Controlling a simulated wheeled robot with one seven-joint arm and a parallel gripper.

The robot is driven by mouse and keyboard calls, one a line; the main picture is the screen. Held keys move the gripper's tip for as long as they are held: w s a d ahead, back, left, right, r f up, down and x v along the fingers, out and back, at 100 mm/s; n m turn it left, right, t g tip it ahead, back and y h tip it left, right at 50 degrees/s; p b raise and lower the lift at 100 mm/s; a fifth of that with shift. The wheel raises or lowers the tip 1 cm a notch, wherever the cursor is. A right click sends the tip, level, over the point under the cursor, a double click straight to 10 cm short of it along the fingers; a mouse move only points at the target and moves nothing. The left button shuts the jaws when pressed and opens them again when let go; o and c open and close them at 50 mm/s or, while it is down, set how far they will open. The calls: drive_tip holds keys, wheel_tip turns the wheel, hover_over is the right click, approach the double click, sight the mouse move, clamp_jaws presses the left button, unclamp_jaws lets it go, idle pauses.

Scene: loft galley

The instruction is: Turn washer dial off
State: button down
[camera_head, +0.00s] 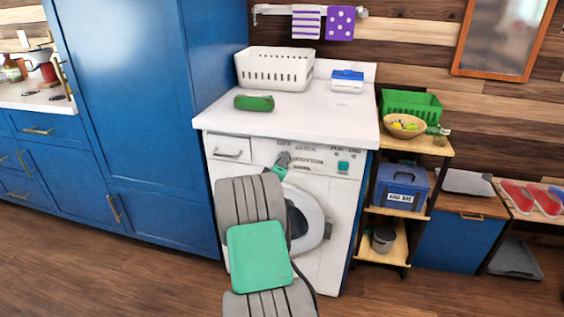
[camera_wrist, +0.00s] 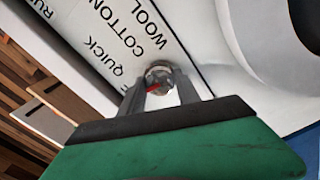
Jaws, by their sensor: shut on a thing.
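The white washer (camera_head: 338,185) stands under a white counter, with its control panel along the top front. My gripper (camera_head: 282,159) is at the panel, left of its middle, and hides the dial in the head view. In the wrist view the small silvery dial (camera_wrist: 158,71) with a red mark sits between the fingertips of my gripper (camera_wrist: 160,90), which is shut on it. Printed words such as WOOL, COTTON and QUICK run beside the dial. I cannot tell which setting the red mark points to.
The round washer door (camera_head: 309,220) lies just below my gripper, partly behind my arm. A teal button (camera_head: 343,167) is at the panel's right. A white basket (camera_head: 274,69) and a green item (camera_head: 254,103) are on the counter (camera_head: 317,112). A wooden shelf (camera_head: 447,150) stands at the right.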

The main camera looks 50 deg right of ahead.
drive_tip(key=shift+n, duration=0.9)
drive_tip(key=shift+p, duration=0.3)
drive_tip(key=c, duration=0.9)
unclamp_jaws()
drive_tip(key=v, duration=0.8)
drive_tip(key=shift+d, duration=0.1)
